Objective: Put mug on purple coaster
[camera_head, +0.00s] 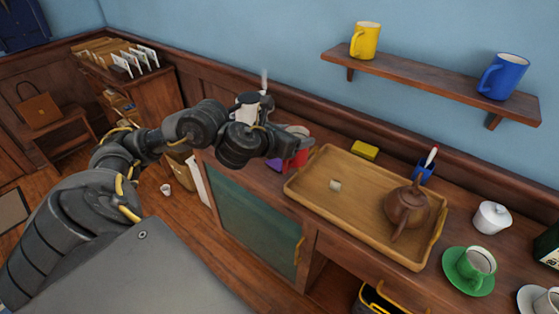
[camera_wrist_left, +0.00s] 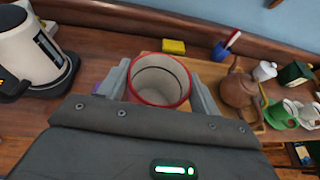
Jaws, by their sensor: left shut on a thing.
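My left gripper (camera_head: 290,146) is over the left part of the counter, shut on a red mug (camera_head: 299,158). In the left wrist view the red-rimmed mug (camera_wrist_left: 160,100) shows its pale inside, with a finger of the gripper (camera_wrist_left: 162,84) on each side. The mug looks upright and empty. A small part of the purple coaster (camera_head: 273,165) shows just left of the mug, partly hidden by my gripper. A purple sliver (camera_wrist_left: 97,88) also shows by the left finger in the left wrist view. I cannot tell whether the mug touches the coaster. My right gripper is not in view.
A white kettle (camera_wrist_left: 32,50) stands left of the mug. A wooden tray (camera_head: 300,186) with a brown teapot (camera_head: 406,208) lies to the right. A yellow block (camera_head: 365,150) is behind the tray. Yellow (camera_head: 365,40) and blue (camera_head: 503,76) mugs stand on the wall shelf.

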